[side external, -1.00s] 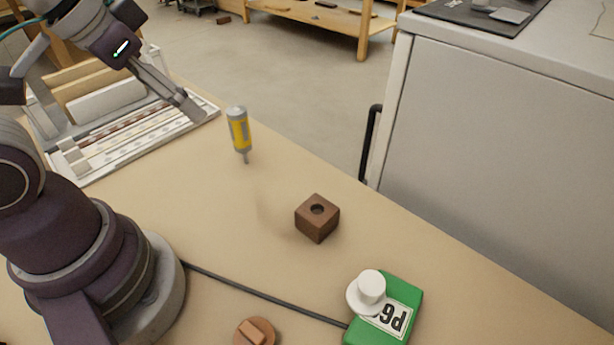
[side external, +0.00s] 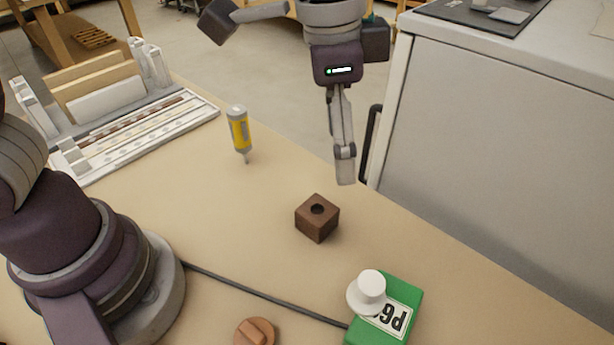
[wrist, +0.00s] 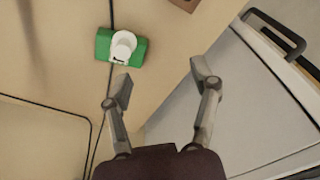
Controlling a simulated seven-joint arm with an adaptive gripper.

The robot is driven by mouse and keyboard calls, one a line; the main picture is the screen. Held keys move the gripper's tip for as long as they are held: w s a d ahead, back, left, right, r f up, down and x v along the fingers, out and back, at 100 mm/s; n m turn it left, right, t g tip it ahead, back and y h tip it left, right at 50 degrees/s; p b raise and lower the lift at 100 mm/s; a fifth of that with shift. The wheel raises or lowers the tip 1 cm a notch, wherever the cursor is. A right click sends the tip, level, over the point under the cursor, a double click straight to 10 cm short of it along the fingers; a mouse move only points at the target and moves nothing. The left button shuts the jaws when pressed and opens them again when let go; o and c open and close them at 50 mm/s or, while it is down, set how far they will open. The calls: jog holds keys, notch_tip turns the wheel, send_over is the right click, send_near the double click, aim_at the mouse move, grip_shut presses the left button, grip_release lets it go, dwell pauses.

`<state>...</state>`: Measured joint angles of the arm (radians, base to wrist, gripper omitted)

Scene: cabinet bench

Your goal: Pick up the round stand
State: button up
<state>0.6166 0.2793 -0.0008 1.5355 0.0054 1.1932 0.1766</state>
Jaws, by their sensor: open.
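Two round pieces are in view, and I cannot tell for certain which is the round stand. One is a white piece (side external: 367,291) with a round disc and a thick knob, on a green box (side external: 408,293) labelled P6. In the wrist view the white piece (wrist: 124,44) lies beyond the left finger. The other is a brown disc (side external: 256,334) with a raised bar, at the bottom edge of the side view. My gripper (side external: 344,170) is open and empty, raised above the bench's far edge. In the wrist view its fingers (wrist: 163,83) are apart with bare bench between them.
A brown cube (side external: 317,218) with a hole in its top stands near the bench's middle. A yellow-and-grey bottle (side external: 239,132) stands farther back, left of it. A white rack (side external: 130,135) is at the left. A grey cabinet (side external: 490,150) adjoins the bench. A dark cable (side external: 265,296) crosses the bench.

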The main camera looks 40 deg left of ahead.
aim_at(372, 283)
jog(key=d+f+m, duration=0.1)
jog(key=d, duration=0.1)
jog(key=s+d+f+m, duration=0.1)
jog(key=d+f, duration=0.1)
jog(key=d, duration=0.1)
jog(key=s+d+f+m+g+y, duration=0.1)
jog(key=d, duration=0.1)
jog(key=shift+d+f, duration=0.25)
jog(key=shift+f, duration=0.1)
jog(key=f, duration=1)
jog(key=shift+s+d+f, duration=0.1)
jog(key=shift+s+f, duration=0.15)
jog(key=c, duration=1)
jog(key=shift+o, duration=0.2)
jog(key=shift+r, duration=0.1)
